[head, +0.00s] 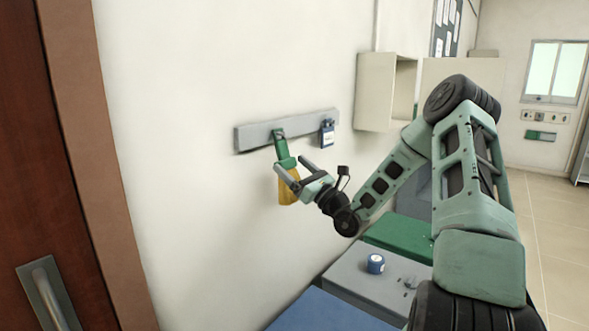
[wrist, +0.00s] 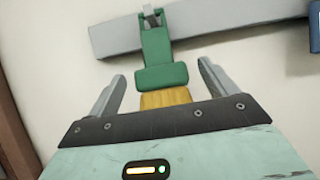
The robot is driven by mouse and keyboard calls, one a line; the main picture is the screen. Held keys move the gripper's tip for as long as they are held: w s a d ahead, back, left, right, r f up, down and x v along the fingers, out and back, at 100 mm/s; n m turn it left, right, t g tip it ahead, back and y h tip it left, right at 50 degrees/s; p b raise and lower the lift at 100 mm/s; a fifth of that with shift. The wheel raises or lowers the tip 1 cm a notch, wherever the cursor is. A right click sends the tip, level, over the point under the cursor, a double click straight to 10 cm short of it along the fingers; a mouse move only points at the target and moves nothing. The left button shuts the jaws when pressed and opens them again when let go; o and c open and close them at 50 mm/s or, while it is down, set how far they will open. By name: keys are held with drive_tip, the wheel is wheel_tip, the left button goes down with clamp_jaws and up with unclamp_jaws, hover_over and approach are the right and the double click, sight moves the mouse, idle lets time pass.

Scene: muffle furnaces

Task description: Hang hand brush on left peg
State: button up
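The hand brush has a green handle (head: 282,150) and yellow bristles (head: 288,192). It hangs at the left part of a grey rail (head: 255,135) on the white wall. In the wrist view the top of the green handle (wrist: 157,45) is at a small grey peg (wrist: 151,15), which shows through the handle's end. My gripper (head: 295,168) is just in front of the brush. Its fingers (wrist: 157,90) are spread wide, one on each side of the brush, with gaps between them and it. The lower bristles are hidden behind my gripper in the wrist view.
A blue padlock-like item (head: 327,133) hangs on the rail's right part. An open cream wall box (head: 385,92) is farther right. Below are a grey surface (head: 350,280) with a blue round container (head: 376,263), and a green case (head: 400,236). A brown door (head: 30,150) is at left.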

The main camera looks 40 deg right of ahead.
drive_tip(key=shift+o, duration=0.3)
drive_tip(key=shift+s, duration=0.1)
drive_tip(key=shift+s+f, duration=0.2)
drive_tip(key=shift+f, duration=0.05)
drive_tip(key=b+v, duration=0.4)
drive_tip(key=v, duration=1.2)
drive_tip(key=shift+s, duration=0.3)
drive_tip(key=shift+d+f, duration=0.1)
drive_tip(key=shift+f, duration=0.05)
